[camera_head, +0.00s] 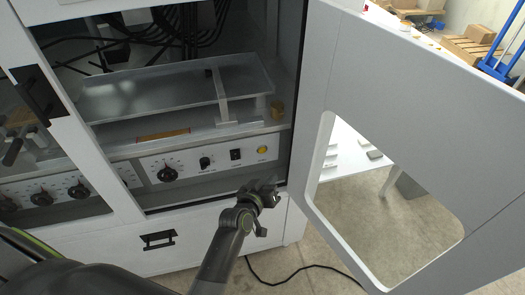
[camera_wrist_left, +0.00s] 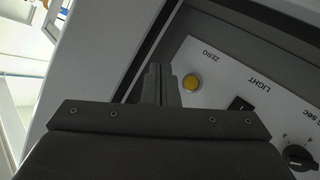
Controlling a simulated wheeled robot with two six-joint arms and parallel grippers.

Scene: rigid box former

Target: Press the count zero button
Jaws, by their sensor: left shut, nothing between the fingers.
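The count zero button is a round yellow button (camera_head: 262,150) at the right end of the white control panel inside the open cabinet. It also shows in the left wrist view (camera_wrist_left: 192,81), under the label ZERO. My left gripper (camera_head: 268,187) is shut and empty, below the button and apart from it in the head view. In the left wrist view its closed fingers (camera_wrist_left: 158,84) point up just left of the button. My right gripper is not in view.
A black rocker switch (camera_head: 236,154) and dark knobs (camera_head: 167,174) sit left of the button. The open white door (camera_head: 420,110) with a window cut-out stands close on the right. A metal tray (camera_head: 180,85) lies above the panel. A black cable (camera_head: 300,270) lies on the floor.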

